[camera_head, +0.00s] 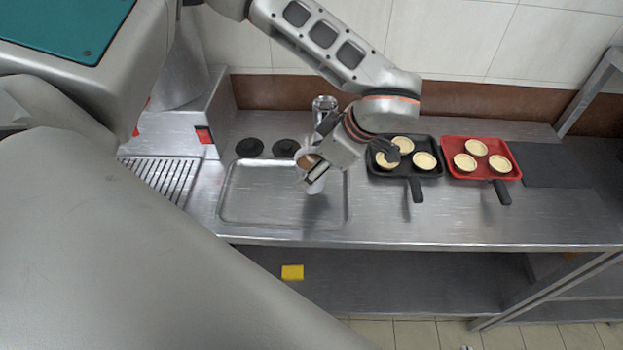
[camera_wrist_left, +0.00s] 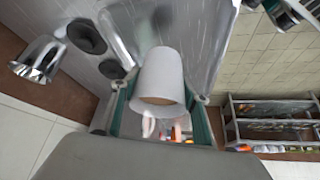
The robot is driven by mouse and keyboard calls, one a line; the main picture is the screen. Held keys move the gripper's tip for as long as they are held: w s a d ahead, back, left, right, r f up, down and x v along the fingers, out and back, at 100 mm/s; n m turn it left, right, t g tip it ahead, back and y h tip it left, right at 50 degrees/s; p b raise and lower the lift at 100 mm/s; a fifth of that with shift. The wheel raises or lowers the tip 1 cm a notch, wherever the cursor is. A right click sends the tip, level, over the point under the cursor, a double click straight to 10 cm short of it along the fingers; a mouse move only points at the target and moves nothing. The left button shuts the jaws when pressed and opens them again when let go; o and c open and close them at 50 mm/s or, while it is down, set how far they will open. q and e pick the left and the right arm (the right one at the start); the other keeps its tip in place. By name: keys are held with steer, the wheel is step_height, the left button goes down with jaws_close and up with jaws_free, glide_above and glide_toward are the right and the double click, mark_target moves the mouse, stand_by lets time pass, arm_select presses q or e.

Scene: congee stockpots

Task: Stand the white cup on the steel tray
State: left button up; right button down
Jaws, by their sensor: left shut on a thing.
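The white cup (camera_head: 316,186) is in my left gripper (camera_head: 312,172), over the right part of the steel tray (camera_head: 230,205). Something brown shows at its mouth, and the gripper partly hides it in the head view. In the left wrist view the cup (camera_wrist_left: 163,72) sits between the two teal fingers of the left gripper (camera_wrist_left: 160,112), with the tray (camera_wrist_left: 205,45) beyond it. I cannot tell whether its base touches the tray. The tray is otherwise bare. My right gripper is not in view.
A shiny metal cup (camera_head: 324,104) stands behind the tray, near two black round things (camera_head: 250,147) (camera_head: 287,148). A black pan (camera_head: 416,188) and a red pan (camera_head: 504,192), both with tarts, lie to the right. A yellow block (camera_head: 292,272) is on the lower shelf.

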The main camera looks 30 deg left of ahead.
arm_select(q)
steer(key=shift+f, duration=1.9)
steer(key=o, duration=1.3)
steer(key=shift+f, duration=0.15)
steer(key=shift+d+r, duration=0.1)
steer(key=shift+r, duration=0.2)
steer(key=s+b+v, duration=0.1)
steer(key=v, duration=1)
steer(key=shift+w+d+r, duration=0.15)
steer(key=shift+w+r, duration=0.15)
steer(key=shift+w, duration=0.2)
steer(key=shift+s, duration=0.1)
